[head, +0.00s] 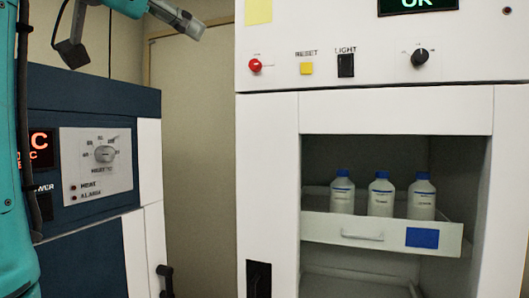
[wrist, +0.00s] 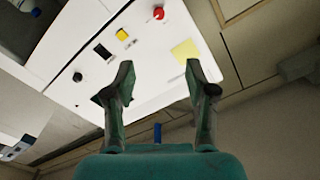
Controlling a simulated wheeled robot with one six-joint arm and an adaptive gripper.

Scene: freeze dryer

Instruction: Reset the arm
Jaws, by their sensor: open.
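My gripper (wrist: 161,78) shows in the wrist view with its two fingers spread apart and nothing between them. Beyond the fingers is the white control panel (wrist: 150,45) of the freeze dryer, seen tilted. In the head view, part of my teal arm runs down the left edge and another part hangs at the top left. I cannot clearly make out the gripper's fingers in the head view.
The white freeze dryer (head: 265,150) stands at right, its chamber open. Inside, a shelf tray (head: 315,227) holds three blue-capped bottles (head: 381,196). A dark blue machine (head: 90,100) with a dial stands at left. A gap of wall (head: 195,150) separates the two.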

